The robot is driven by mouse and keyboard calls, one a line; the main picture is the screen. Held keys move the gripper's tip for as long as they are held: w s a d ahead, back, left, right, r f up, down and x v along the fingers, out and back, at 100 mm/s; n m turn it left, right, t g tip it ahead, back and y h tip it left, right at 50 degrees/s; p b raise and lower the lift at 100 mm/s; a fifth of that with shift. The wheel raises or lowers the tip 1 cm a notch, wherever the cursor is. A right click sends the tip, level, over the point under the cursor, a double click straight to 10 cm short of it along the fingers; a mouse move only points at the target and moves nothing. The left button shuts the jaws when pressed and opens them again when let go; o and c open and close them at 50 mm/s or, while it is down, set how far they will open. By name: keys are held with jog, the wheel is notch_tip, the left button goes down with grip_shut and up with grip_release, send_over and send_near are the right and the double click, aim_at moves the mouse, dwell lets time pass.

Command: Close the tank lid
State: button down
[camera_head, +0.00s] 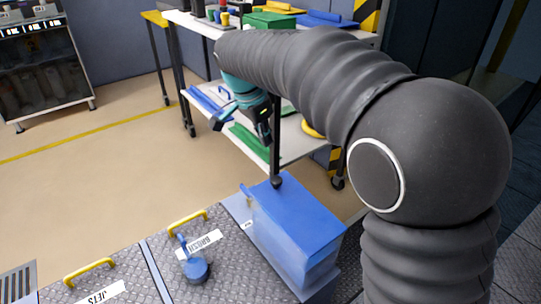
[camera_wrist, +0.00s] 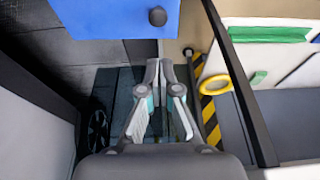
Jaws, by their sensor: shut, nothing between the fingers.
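The blue tank (camera_head: 280,252) stands on the deck in the lower middle of the head view. Its blue lid (camera_head: 295,212) appears to lie flat over its top, but whether it is fully seated I cannot tell. A dark round knob (camera_head: 276,182) sits at the lid's far edge. In the wrist view the blue lid (camera_wrist: 110,14) fills the upper left, with the knob (camera_wrist: 157,16) near its lower edge. My gripper (camera_head: 241,122) hangs above and beyond the tank, apart from it. In the wrist view my gripper (camera_wrist: 159,66) is shut and empty, its fingertips below the knob.
A cart (camera_head: 300,150) with loaded shelves stands behind the tank, close to my gripper. Deck panels marked BRUSH (camera_head: 198,245) and JETS (camera_head: 97,296) carry yellow handles. A blue cap-like part (camera_head: 194,270) sits left of the tank.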

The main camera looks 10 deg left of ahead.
aim_at(273, 178)
jog(key=x, duration=1.2)
jog(key=shift+s+a+f, duration=0.2)
jog(key=shift+s, duration=0.1)
jog(key=shift+f, duration=0.5)
jog(key=shift+w+a+f+b, duration=0.15)
jog(key=shift+f+b, duration=0.4)
jog(key=shift+f, duration=0.1)
jog(key=shift+w+a+f+b, duration=0.15)
jog(key=shift+f+b, duration=0.4)
jog(key=shift+f, duration=0.05)
